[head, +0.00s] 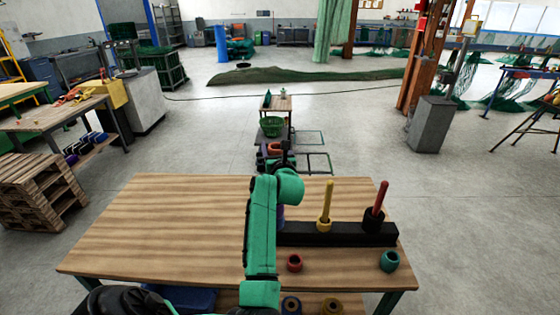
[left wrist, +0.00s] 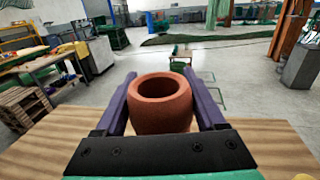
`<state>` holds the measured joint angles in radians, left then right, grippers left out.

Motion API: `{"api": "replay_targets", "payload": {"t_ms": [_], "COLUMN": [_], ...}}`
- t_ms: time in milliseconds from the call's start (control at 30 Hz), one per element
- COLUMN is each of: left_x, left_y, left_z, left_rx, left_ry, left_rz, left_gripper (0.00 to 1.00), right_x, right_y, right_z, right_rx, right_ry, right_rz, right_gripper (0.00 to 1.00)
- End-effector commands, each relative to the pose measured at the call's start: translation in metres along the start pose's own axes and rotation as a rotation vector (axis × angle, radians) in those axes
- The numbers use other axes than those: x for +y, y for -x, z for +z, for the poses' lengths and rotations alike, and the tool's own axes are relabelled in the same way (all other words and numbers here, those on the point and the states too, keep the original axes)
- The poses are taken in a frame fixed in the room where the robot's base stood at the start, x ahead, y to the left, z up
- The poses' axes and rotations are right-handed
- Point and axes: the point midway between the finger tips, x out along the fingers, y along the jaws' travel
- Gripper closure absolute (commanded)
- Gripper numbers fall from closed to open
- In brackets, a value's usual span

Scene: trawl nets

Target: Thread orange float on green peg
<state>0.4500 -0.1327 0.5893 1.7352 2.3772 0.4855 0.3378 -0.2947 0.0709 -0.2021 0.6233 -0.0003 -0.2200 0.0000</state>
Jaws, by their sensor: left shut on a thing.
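My left gripper (head: 281,157) is shut on the orange float (head: 273,148), held up past the far edge of the table in the head picture. In the left wrist view the float (left wrist: 160,104) sits between the two purple fingers, its round hole facing up. A black peg base (head: 335,234) lies on the table. A yellow peg (head: 326,200) and a red peg (head: 380,197) stand on it, each with a float around its foot. My left arm covers the base's left end. I see no green peg. My right gripper is not in view.
On the wooden table (head: 150,225), a red float (head: 294,263) and a teal float (head: 389,261) lie in front of the base. The table's left part is clear.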

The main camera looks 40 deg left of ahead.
Motion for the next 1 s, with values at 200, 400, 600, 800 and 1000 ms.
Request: {"api": "replay_targets", "payload": {"t_ms": [200,400,600,800,1000], "left_x": [0.000,0.000,0.000,0.000,0.000], "left_y": [0.000,0.000,0.000,0.000,0.000], "left_z": [-0.014,-0.032,-0.049,-0.065,-0.083], "left_rx": [0.000,-0.002,-0.001,-0.002,-0.002], "left_ry": [0.000,0.000,-0.001,-0.001,-0.002], "left_rz": [0.001,0.000,0.000,0.000,0.000], "left_gripper": [0.82,0.82,0.82,0.82,0.82], "right_x": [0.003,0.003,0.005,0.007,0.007], "right_y": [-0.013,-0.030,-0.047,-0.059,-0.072], "right_z": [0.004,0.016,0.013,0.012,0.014], "right_rx": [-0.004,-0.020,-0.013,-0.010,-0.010], "right_ry": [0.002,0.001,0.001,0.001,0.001], "right_rz": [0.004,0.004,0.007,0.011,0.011], "right_gripper": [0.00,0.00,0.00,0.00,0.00]}}
